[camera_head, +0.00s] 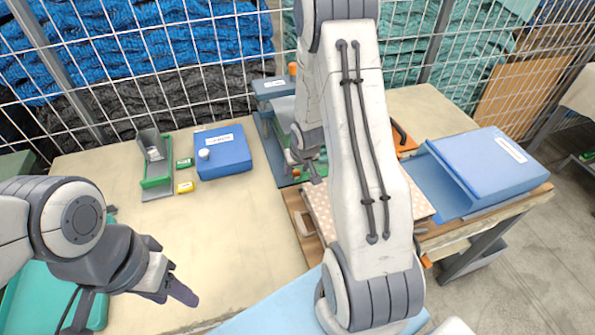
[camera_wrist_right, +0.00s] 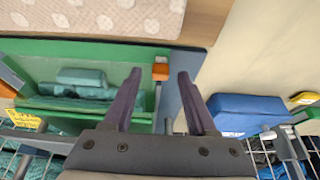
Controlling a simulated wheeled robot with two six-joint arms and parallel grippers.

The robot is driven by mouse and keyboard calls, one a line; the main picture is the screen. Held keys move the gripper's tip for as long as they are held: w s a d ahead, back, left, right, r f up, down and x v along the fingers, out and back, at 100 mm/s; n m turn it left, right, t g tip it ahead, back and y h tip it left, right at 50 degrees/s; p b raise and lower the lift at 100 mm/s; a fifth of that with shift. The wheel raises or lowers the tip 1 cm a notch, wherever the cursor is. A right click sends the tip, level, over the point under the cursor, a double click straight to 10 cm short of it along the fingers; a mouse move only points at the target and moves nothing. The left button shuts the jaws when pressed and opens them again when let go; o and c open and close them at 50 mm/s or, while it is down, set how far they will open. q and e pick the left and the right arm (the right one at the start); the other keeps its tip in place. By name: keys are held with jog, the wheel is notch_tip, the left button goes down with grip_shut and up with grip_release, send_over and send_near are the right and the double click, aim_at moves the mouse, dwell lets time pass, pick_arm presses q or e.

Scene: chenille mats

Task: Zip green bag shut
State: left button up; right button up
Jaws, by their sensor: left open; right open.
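A green, open-looking piece that appears to be the bag (camera_wrist_right: 88,55) lies below my right gripper, with teal rolled pieces (camera_wrist_right: 85,88) inside it. A small orange tab (camera_wrist_right: 160,72) sits at its edge. In the head view my right arm hides most of this area; a green patch (camera_head: 287,158) shows beside it. My right gripper (camera_head: 308,172) is open, and in the right wrist view its fingertips (camera_wrist_right: 160,80) appear on either side of the orange tab. I cannot tell whether they touch it. My left gripper (camera_head: 172,270) is open and empty over the table at the lower left.
A blue box (camera_head: 222,152), a green-and-grey holder (camera_head: 155,165) and small green and yellow boxes stand at the back left. A pink dotted mat (camera_head: 317,212) lies partly behind my right arm. The table's middle left is clear.

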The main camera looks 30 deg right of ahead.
jog(key=shift+f, duration=0.15)
grip_shut()
dwell(1.4)
